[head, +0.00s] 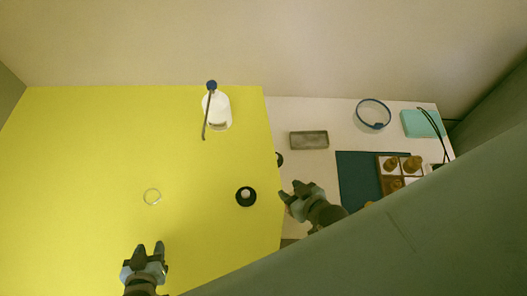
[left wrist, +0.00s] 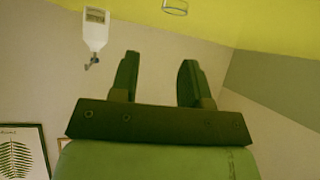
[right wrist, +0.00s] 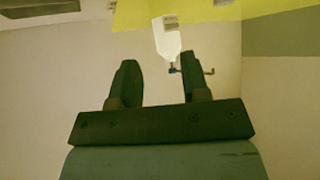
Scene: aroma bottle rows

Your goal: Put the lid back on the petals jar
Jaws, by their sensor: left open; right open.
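A clear round glass rim (head: 152,196), which may be the petals jar or another glass piece, sits on the yellow tabletop; no petals can be made out. A clear glass piece also shows at the top of the left wrist view (left wrist: 175,7). A black disc with a pale knob-like centre (head: 246,196), possibly the lid, lies to its right, apart from it. My left gripper (head: 146,249) is open and empty, nearer the front than the glass rim. My right gripper (head: 291,194) is open and empty, right of the black disc by the table's right edge.
A white bottle with a blue top and thin spout (head: 216,110) stands at the back. Right of the yellow top are a grey tray (head: 309,140), blue ring (head: 373,114), teal box (head: 422,123) and compartment box with brown bottles (head: 391,164). The yellow top's left side is clear.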

